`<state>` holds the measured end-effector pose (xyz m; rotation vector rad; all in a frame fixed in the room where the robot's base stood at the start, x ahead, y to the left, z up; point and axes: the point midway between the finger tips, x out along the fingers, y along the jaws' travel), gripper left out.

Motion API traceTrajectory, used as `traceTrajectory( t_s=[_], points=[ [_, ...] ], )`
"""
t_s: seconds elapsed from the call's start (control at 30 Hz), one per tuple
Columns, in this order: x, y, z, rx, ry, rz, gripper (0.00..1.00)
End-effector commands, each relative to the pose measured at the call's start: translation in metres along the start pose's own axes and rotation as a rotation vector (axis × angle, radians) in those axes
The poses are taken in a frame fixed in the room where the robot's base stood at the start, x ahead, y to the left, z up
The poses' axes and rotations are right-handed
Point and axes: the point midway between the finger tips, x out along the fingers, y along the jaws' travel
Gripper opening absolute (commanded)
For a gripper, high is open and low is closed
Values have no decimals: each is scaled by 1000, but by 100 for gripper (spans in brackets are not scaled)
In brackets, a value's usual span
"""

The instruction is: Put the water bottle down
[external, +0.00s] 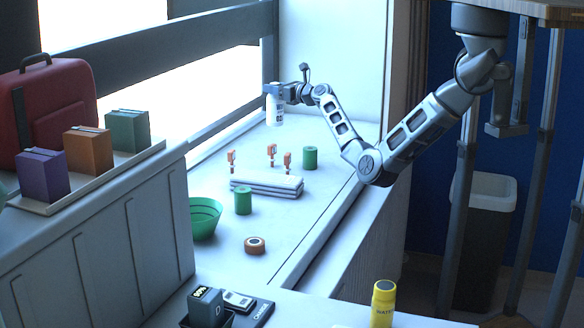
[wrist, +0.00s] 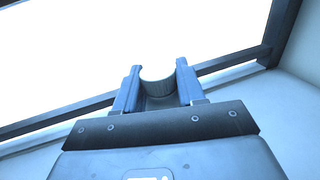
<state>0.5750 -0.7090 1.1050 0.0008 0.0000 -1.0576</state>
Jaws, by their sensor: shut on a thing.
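My gripper (external: 273,88) is at the far end of the white bench (external: 315,215), by the window. It is shut on a white bottle (external: 275,108), which hangs upright below the fingers with a dark label on its side. Whether its base touches the bench I cannot tell. In the wrist view, the two fingers sit either side of the bottle's round, ribbed cap (wrist: 157,84); its body is hidden. A separate yellow bottle (external: 383,305), with lettering that seems to start "WATE", stands on the near white surface.
Coloured boxes (external: 88,151) and a red case (external: 50,110) stand left. Bench around the held bottle looks clear.

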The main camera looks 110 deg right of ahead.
Motion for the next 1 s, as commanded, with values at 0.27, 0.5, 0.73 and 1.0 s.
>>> traceTrajectory(
  t_s=[0.27, 0.5, 0.73, 1.0],
  points=[
    [-50, 83, 5, -8, 2, 181, 0],
    [-121, 179, 2, -3, 3, 408, 0],
    [-201, 260, -1, -1, 2, 625, 0],
    [-287, 324, 1, 1, 0, 829, 0]
  ],
)
